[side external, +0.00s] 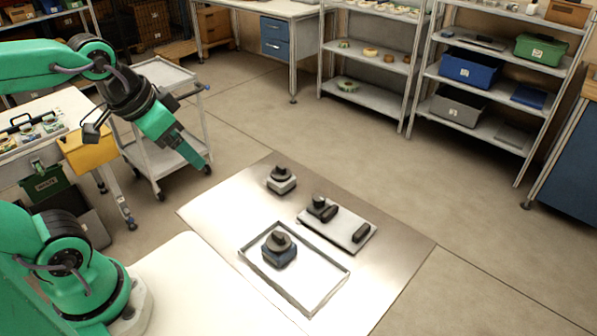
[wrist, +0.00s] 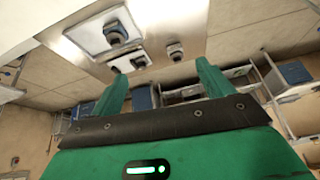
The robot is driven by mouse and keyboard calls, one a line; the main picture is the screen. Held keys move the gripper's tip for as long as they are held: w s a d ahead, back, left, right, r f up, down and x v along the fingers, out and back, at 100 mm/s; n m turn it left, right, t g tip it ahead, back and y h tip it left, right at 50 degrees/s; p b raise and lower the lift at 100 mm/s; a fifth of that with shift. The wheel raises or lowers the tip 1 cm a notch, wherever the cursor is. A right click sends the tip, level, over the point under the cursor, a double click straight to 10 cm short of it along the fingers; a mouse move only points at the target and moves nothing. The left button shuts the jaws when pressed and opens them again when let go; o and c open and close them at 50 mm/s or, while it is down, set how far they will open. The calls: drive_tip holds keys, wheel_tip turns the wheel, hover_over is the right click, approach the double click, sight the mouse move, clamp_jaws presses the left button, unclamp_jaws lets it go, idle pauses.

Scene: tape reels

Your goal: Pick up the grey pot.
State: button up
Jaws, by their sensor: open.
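A blue pot (side external: 278,255) with a dark top stands in a shallow tray (side external: 318,304). A light board (side external: 341,227) with dark pieces lies right of the grey pot. A cart (side external: 150,168) stands near my gripper. Shelves (side external: 425,73) stand behind.

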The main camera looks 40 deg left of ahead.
drive_tip(key=w+m+g, duration=0.1)
drive_tip(key=w+m, duration=0.3)
drive_tip(key=w, duration=0.3)
drive_tip(key=m+g, duration=0.4)
drive_tip(key=m, duration=0.9)
hover_over(281, 166)
drive_tip(key=f, duration=1.5)
drive_tip(key=shift+s+a+f, duration=0.15)
drive_tip(key=shift+s+f, duration=0.05)
drive_tip(key=shift+f, duration=0.2)
drive_tip(key=shift+w+f, duration=0.2)
drive_tip(key=shift+f, duration=0.1)
drive_tip(key=shift+f, duration=1.3)
drive_tip(key=shift+f, duration=2.55)
